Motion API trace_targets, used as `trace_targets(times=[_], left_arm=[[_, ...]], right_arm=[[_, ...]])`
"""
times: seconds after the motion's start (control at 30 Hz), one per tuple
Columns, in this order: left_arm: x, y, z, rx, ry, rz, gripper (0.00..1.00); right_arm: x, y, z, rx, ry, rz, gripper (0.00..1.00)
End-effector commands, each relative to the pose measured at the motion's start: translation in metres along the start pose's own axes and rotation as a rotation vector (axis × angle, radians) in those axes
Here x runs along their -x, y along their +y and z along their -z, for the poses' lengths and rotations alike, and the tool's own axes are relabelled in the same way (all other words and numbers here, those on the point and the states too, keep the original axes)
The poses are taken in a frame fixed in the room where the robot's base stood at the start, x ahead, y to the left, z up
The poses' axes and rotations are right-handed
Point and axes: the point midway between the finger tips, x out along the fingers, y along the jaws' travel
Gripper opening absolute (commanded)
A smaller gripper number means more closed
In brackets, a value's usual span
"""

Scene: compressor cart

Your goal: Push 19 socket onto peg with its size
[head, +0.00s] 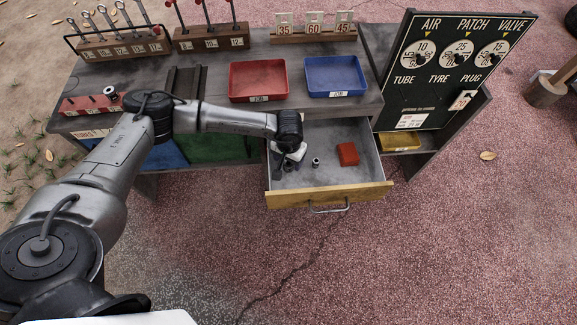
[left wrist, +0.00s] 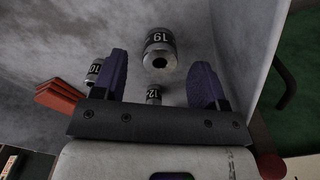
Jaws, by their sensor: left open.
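The 19 socket (left wrist: 160,48) is a silver socket with a black band marked 19. It lies in the open drawer, ahead of my left gripper's fingers and between their lines in the left wrist view. My left gripper (left wrist: 162,80) is open, with its two purple fingers apart and nothing seen held. In the head view my left gripper (head: 287,160) is low over the drawer's left part and hides some of its contents. A red rack (head: 90,104) at the bench's left front corner carries a socket (head: 110,91); its peg sizes are too small to read. My right gripper is not in view.
The drawer (head: 330,193) also holds a 10 socket (left wrist: 95,71), a 12 socket (left wrist: 153,95) and a red block (head: 347,153). Red (head: 258,80) and blue (head: 335,76) trays stand on the bench. Tool racks line its back. A dial board (head: 455,70) stands at right.

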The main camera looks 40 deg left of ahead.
Motion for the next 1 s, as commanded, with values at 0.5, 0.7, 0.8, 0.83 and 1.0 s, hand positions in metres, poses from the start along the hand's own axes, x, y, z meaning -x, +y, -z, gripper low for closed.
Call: trace_targets(times=[0.5,0.7,0.8,0.83,1.0], left_arm=[[-0.028,0.0,-0.001,0.0,0.0,-0.001,0.59],[-0.028,0.0,-0.001,0.0,0.0,-0.001,0.4],[-0.028,0.0,-0.001,0.0,0.0,-0.001,0.31],[-0.028,0.0,-0.001,0.0,0.0,-0.001,0.28],[-0.028,0.0,-0.001,0.0,0.0,-0.001,0.12]], right_arm=[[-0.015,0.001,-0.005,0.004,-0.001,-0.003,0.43],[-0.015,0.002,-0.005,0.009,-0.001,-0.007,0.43],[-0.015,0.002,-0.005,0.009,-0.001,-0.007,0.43],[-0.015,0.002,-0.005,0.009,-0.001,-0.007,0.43],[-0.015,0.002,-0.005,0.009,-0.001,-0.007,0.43]])
